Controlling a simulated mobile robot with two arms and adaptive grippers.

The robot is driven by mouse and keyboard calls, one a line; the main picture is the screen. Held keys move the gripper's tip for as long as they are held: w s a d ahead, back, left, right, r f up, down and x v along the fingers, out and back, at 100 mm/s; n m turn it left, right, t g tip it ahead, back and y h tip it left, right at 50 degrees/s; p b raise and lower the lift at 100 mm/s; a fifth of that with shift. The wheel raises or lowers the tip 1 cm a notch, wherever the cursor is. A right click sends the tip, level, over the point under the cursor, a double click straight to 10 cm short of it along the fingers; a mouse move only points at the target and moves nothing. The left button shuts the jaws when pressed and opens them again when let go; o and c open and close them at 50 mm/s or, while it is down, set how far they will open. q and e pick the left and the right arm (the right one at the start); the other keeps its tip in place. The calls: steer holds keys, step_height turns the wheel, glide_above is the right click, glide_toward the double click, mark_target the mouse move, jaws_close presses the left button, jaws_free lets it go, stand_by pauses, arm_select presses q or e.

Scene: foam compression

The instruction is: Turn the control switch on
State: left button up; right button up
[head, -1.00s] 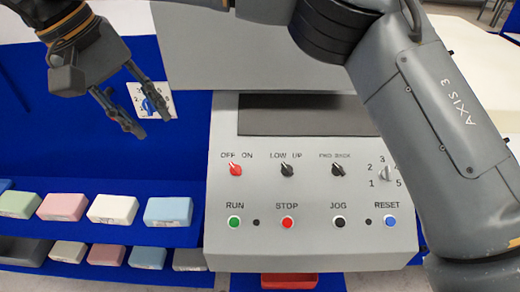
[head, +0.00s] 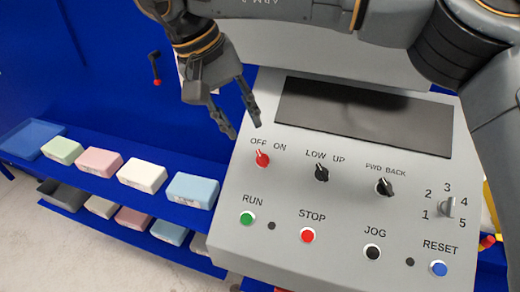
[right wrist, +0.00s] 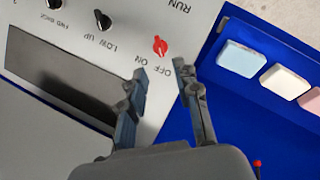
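The red control switch (head: 262,159) is at the upper left of the grey sloped panel (head: 290,205), under the OFF and ON labels. Its pointer seems to lean towards OFF. My right gripper (head: 246,130) is open and empty, just above and left of the switch, with its fingers apart. In the right wrist view the red switch (right wrist: 160,46) lies beyond and between the open fingertips (right wrist: 160,68), not touched as far as I can see. My left gripper is not in view.
Black LOW/UP (head: 321,173) and FWD/BACK (head: 384,187) knobs stand right of the switch. The green RUN button (head: 247,218) and red STOP button (head: 308,235) are below. A dark screen (head: 360,115) is above. Foam blocks (head: 143,175) lie on blue shelves to the left.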

mark_target(260, 157)
steer(key=p+x, duration=0.1)
steer(key=x, duration=0.7)
steer(key=shift+d+p, duration=0.1)
steer(key=shift+p, duration=0.25)
steer(key=shift+d+f, duration=0.1)
steer(key=shift+f, duration=0.6)
jaws_close()
